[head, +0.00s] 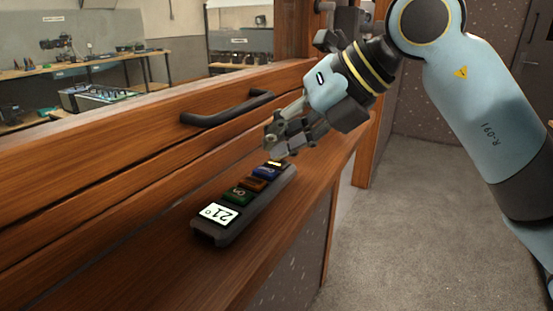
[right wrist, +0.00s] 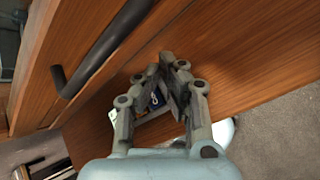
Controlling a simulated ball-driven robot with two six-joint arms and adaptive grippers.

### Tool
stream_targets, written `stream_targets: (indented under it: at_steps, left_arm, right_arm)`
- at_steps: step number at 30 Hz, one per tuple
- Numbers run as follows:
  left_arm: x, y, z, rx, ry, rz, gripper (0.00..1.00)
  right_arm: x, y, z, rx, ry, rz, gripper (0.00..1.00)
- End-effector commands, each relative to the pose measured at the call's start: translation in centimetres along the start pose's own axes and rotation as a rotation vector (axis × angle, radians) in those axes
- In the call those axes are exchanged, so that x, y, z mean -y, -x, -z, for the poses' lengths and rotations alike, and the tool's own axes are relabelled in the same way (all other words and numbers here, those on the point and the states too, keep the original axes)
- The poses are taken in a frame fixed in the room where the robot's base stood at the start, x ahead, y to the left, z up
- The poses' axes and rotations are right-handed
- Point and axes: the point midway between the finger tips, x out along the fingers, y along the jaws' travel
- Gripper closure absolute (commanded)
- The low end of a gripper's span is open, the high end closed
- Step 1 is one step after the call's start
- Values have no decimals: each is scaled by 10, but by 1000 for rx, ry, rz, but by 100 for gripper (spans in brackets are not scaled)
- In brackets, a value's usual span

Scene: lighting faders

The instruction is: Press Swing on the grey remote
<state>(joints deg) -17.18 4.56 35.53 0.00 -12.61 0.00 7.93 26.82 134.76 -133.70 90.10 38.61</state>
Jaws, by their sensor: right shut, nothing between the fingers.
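The grey remote (head: 246,215) lies on a wooden ledge. Its lit display reading 21° (head: 216,214) is at the near end. Beyond it come a green button (head: 238,194), a brown-orange button (head: 253,183), a blue button (head: 266,173) and a pale yellowish one at the far end (head: 276,163), partly covered. I cannot read which is Swing. My right gripper (head: 277,152) is shut and empty, its tips just above the far end; contact cannot be told. My left gripper is not in view.
A dark bar handle (head: 228,112) is fixed on the wooden panel behind the remote. The ledge (head: 180,270) is bare around the remote. To the right the ledge drops to a grey floor (head: 400,220). Workbenches stand far back at left.

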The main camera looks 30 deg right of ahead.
Motion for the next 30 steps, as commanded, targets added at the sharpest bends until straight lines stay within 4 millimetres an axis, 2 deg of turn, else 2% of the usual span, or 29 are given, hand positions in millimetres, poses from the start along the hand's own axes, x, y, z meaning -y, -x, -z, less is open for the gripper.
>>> stream_targets:
  at_steps: [7,20,30]
  left_arm:
    - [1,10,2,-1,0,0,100]
    - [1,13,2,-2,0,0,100]
    - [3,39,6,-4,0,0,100]
  right_arm:
    - [-7,9,-7,0,1,1,100]
    - [-8,12,-8,0,0,0,100]
    - [-25,35,-26,2,1,-1,100]
